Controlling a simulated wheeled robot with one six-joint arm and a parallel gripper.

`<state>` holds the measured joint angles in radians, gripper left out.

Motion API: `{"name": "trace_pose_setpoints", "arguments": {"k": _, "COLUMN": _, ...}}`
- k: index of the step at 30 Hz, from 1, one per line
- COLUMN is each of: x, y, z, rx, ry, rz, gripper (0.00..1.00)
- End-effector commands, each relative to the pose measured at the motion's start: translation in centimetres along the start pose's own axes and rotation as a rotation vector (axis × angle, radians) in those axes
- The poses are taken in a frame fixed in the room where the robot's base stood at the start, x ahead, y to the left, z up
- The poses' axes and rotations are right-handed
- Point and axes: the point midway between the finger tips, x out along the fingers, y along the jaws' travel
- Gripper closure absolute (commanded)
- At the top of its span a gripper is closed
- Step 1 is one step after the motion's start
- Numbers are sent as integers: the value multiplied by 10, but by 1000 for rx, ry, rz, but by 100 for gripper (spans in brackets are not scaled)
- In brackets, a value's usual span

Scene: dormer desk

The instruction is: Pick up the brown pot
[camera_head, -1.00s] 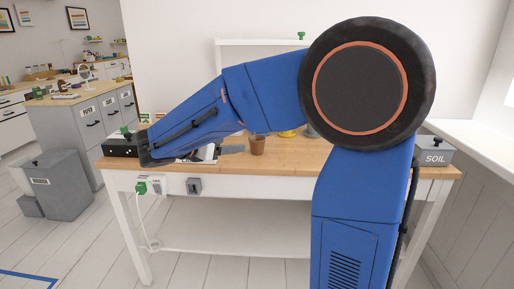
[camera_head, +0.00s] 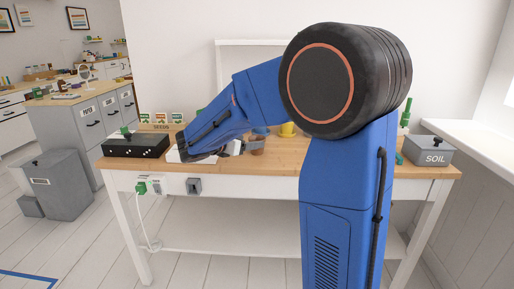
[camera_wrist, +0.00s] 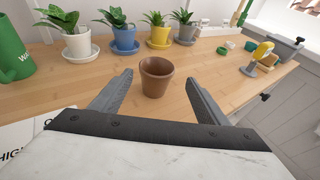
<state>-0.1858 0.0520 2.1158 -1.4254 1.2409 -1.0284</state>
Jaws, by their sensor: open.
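The brown pot (camera_wrist: 156,84) stands upright and empty on the wooden desk in the wrist view. My gripper (camera_wrist: 159,76) is open, with one finger to the left of the pot and one to the right. The pot is at or just beyond the fingertips, and I see bare desk between it and each finger. In the head view the pot (camera_head: 257,147) is partly hidden behind my gripper (camera_head: 243,147) and arm.
Potted plants stand behind the pot: white (camera_wrist: 80,47), blue (camera_wrist: 125,41), yellow (camera_wrist: 160,38) and grey (camera_wrist: 186,35). A green watering can (camera_wrist: 12,52) is at left. A black box (camera_head: 137,145) and a soil bin (camera_head: 428,151) sit at the desk's ends.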

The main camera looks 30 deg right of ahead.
Motion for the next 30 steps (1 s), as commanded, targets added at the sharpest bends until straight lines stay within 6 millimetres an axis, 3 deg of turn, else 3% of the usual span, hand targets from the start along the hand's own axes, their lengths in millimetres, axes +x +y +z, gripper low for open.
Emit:
{"name": "trace_pose_setpoints", "arguments": {"k": 7, "x": 13, "y": 3, "z": 0, "rx": -1, "ry": 0, "rz": 0, "gripper": 32}}
{"name": "trace_pose_setpoints", "arguments": {"k": 16, "x": 50, "y": 6, "z": 2, "rx": -2, "ry": 0, "rz": -1, "gripper": 32}}
{"name": "trace_pose_setpoints", "arguments": {"k": 23, "x": 54, "y": 7, "z": 2, "rx": -1, "ry": 0, "rz": 1, "gripper": 32}}
{"name": "trace_pose_setpoints", "arguments": {"k": 24, "x": 53, "y": 7, "z": 2, "rx": -1, "ry": 0, "rz": 1, "gripper": 34}}
{"name": "trace_pose_setpoints", "arguments": {"k": 29, "x": 53, "y": 7, "z": 2, "rx": 0, "ry": 0, "rz": 1, "gripper": 72}}
{"name": "trace_pose_setpoints", "arguments": {"k": 30, "x": 53, "y": 7, "z": 2, "rx": 0, "ry": 0, "rz": 1, "gripper": 73}}
